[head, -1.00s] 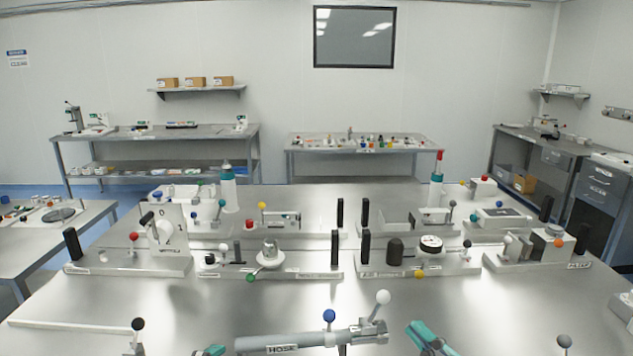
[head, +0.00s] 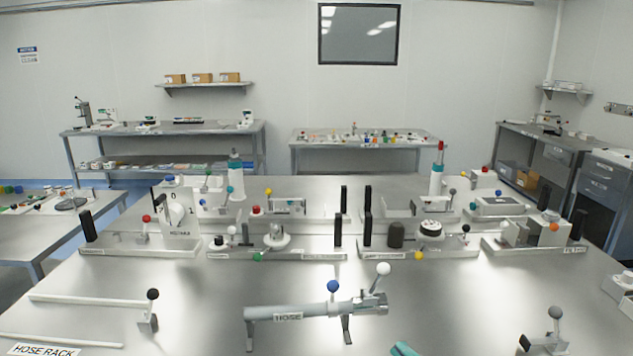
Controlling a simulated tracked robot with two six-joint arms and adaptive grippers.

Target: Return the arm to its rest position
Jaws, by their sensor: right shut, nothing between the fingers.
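The rest of my right arm is out of the picture. My left gripper is not in view.
The steel table (head: 200,310) has clear room around the hose piece. Rows of labelled fixtures with coloured knobs stand at its back. A black-knobbed post (head: 151,310) and the hose rack label (head: 44,350) are at left, a grey-knobbed stand (head: 553,330) at right.

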